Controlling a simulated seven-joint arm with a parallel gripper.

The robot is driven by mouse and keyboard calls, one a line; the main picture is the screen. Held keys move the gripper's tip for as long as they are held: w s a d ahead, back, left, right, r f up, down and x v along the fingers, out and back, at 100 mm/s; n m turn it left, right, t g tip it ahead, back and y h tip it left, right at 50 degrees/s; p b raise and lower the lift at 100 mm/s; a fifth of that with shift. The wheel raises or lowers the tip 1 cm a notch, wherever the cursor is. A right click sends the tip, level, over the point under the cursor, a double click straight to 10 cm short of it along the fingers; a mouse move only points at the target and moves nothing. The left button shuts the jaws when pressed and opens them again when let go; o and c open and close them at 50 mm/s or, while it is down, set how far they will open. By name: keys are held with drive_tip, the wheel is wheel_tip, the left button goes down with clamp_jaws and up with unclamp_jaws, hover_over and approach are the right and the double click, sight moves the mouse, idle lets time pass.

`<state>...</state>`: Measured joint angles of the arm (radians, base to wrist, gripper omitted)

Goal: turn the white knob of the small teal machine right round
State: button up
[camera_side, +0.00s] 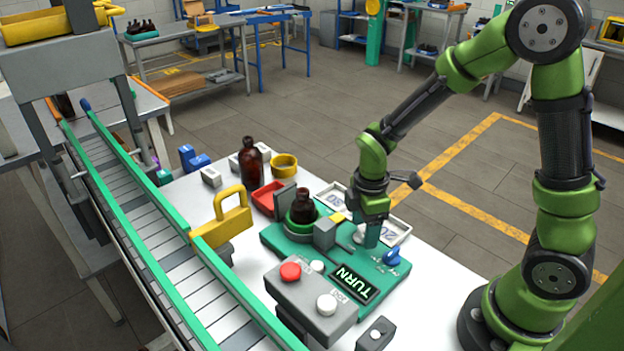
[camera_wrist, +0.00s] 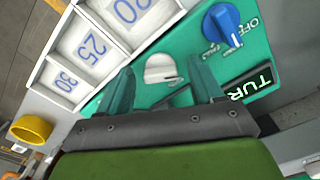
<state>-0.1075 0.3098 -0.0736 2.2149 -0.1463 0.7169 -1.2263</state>
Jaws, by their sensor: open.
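The small teal machine (camera_side: 378,283) stands on the white table, with a lit sign reading TURN (camera_side: 352,284) on its top. Its white knob (camera_wrist: 161,68) shows in the wrist view, between and slightly beyond my two teal fingers. In the side view my fingers largely hide the knob. My gripper (camera_wrist: 162,82) is open, with one finger on each side of the knob and gaps showing. In the side view my gripper (camera_side: 371,236) points down over the machine's back right part. I cannot tell whether the fingertips reach down to the knob's height.
A blue knob (camera_side: 392,257) sits to the right on the machine. An amber bottle (camera_side: 303,207) stands in the machine's round holder; another (camera_side: 250,165) stands behind. Numbered trays (camera_wrist: 92,47) lie alongside. A grey button box (camera_side: 310,300) is in front, a conveyor (camera_side: 165,250) at left.

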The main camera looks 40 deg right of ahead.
drive_tip(key=c, duration=1.1)
drive_tip(key=shift+o, duration=0.2)
